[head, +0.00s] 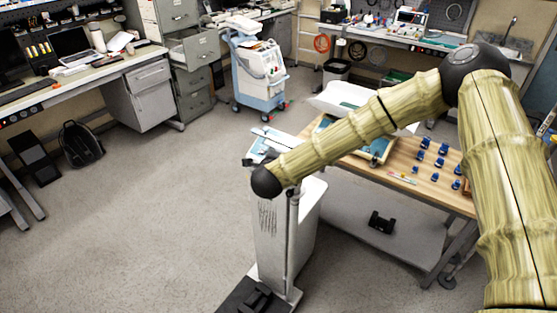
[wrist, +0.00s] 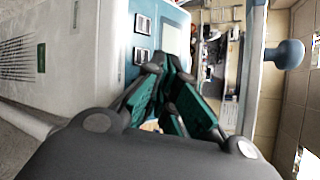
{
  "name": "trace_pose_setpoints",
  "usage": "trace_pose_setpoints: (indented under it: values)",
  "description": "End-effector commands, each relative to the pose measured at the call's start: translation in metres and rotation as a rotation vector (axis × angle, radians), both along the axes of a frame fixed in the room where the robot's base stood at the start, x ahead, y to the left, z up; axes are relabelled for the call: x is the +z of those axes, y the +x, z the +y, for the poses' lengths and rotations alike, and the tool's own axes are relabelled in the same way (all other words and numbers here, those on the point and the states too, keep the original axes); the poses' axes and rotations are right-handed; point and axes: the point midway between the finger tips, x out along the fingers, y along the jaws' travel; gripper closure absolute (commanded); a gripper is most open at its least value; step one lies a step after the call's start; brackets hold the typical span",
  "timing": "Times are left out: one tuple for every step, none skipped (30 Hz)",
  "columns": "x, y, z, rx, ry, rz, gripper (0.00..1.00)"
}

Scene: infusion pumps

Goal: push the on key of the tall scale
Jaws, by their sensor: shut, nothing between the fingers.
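The tall scale (head: 270,235) is a white column in the middle of the head view, its top partly covered by my arm. In the wrist view its white body (wrist: 70,45) lies sideways at left. Its blue panel carries two small framed keys, one above (wrist: 142,24) and one below (wrist: 141,56), beside a pale display (wrist: 173,38). The key labels are too small to read. My gripper (wrist: 172,64) is shut and empty, its tips in front of the panel near the lower key and display. Whether they touch cannot be told. The head view does not clearly show my gripper.
A wooden table (head: 405,178) with several small blue items and a white tray-like thing (head: 345,100) stands right of the scale. A blue-white wheeled machine (head: 258,75) stands behind. The floor at left is open, with a black backpack (head: 80,143) by the desk.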

Motion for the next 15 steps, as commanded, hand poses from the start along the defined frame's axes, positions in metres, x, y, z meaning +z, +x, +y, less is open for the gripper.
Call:
trace_pose_setpoints:
  values:
    - [0.0000,0.0000,0.0000,0.000,0.000,0.000,1.00]
    - [0.0000,0.0000,0.0000,0.000,0.000,0.000,1.00]
    - [0.0000,0.0000,0.0000,0.000,0.000,0.000,1.00]
    - [0.0000,0.0000,0.0000,0.000,0.000,0.000,1.00]
    - [0.0000,0.0000,0.0000,0.000,0.000,0.000,1.00]
    - [0.0000,0.0000,0.0000,0.000,0.000,0.000,1.00]
    - [0.0000,0.0000,0.0000,0.000,0.000,0.000,1.00]
    - [-0.0003,0.0000,-0.0001,0.000,0.000,0.000,1.00]
    - [-0.0009,0.0001,-0.0002,0.000,0.000,0.000,1.00]
    - [-0.0015,0.0003,-0.0003,0.000,0.000,0.000,1.00]
    - [-0.0023,0.0004,-0.0004,0.000,0.000,0.000,1.00]
    - [-0.0034,0.0005,-0.0007,0.000,0.000,0.000,1.00]
    - [-0.0043,0.0008,-0.0011,0.000,0.000,0.000,1.00]
    - [-0.0053,0.0009,-0.0013,0.000,0.000,0.000,1.00]
    - [-0.0064,0.0013,-0.0016,0.000,0.000,0.000,1.00]
